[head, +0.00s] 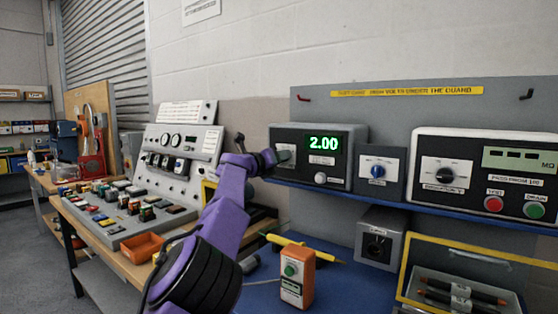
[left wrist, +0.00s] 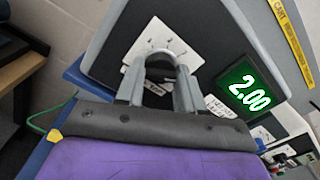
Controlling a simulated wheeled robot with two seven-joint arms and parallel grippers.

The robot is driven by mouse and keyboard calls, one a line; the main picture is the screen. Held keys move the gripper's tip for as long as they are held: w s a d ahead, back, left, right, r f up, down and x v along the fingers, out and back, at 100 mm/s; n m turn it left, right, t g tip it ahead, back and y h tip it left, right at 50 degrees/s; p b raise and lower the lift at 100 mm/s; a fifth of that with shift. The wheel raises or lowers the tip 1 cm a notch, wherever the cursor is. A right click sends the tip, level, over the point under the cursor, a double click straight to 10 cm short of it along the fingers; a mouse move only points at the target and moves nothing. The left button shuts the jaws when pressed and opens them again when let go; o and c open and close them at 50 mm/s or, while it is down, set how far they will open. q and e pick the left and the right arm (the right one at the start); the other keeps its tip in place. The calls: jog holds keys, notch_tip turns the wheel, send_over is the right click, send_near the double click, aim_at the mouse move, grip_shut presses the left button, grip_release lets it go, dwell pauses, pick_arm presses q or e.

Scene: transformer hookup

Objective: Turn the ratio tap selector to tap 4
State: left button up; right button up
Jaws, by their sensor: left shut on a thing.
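The ratio tap selector is a dark round knob (left wrist: 158,66) on a white dial plate (left wrist: 150,38) with small marks around it. It sits at the left of a dark grey meter box (head: 345,135) with a green display reading 2.00 (head: 323,143). My left gripper (head: 274,158) reaches the dial from the left and hides most of it in the head view. In the left wrist view its two grey fingers (left wrist: 158,88) stand either side of the knob and are shut on it. The tap number that the knob points at cannot be read. My right gripper is out of view.
Right of the meter stand a box with a blue knob (head: 377,171) and a tester with red (head: 493,204) and green buttons. Below are an orange handheld unit (head: 297,278), a yellow probe (head: 300,247) and a yellow-framed guard (head: 470,248). A sloped console (head: 185,140) is at left.

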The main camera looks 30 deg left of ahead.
pick_arm(q)
jog(key=shift+f, duration=0.15)
jog(key=o, duration=1)
jog(key=shift+o, duration=0.2)
jog(key=s+a+b, duration=0.1)
jog(key=s+b, duration=0.4)
jog(key=s, duration=0.5)
jog(key=shift+s+a, duration=0.2)
jog(key=shift+a, duration=0.05)
